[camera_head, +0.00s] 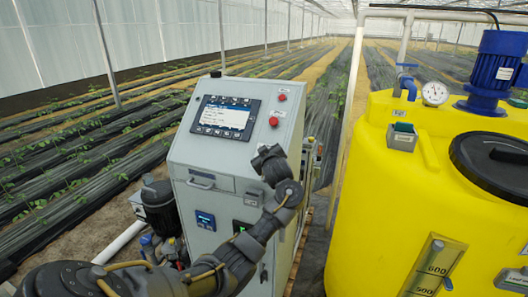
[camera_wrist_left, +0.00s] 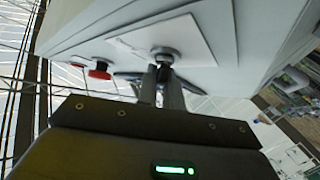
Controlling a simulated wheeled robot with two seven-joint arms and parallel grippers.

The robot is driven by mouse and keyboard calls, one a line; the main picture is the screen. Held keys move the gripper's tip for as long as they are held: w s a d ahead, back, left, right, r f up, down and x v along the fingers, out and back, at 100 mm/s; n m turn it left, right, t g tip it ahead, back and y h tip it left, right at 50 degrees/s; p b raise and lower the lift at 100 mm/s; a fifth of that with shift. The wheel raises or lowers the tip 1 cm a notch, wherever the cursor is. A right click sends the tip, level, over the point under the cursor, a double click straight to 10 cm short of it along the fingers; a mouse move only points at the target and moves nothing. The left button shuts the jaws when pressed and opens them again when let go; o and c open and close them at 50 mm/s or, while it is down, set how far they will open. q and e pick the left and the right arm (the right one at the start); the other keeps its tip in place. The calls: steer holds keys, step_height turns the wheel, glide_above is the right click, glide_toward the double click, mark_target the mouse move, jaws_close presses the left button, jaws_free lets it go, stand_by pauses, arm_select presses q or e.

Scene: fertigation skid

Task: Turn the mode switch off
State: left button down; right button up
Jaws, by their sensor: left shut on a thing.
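The mode switch (camera_wrist_left: 165,54) is a dark round knob on a pale plate on the grey control cabinet (camera_head: 228,155). In the left wrist view my left gripper (camera_wrist_left: 163,78) has its fingers close together, shut on the knob. In the head view my left arm reaches up from the lower left, and my left gripper (camera_head: 268,158) is at the cabinet's right front, below the red button. It hides the switch there. The knob's exact pointing direction cannot be told. My right gripper is in neither view.
The cabinet has a lit screen (camera_head: 224,117), a red mushroom button (camera_head: 274,121) and a smaller red button (camera_head: 282,97). A yellow tank (camera_head: 385,185) with a blue motor (camera_head: 495,70) stands to the right. A dark pump (camera_head: 160,207) stands at the cabinet's left.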

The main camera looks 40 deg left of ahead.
arm_select(q)
steer(key=c, duration=1.5)
jaws_free()
steer(key=shift+c, duration=0.2)
steer(key=b+v, duration=0.2)
steer(key=v, duration=0.8)
steer(key=shift+s+d, duration=0.25)
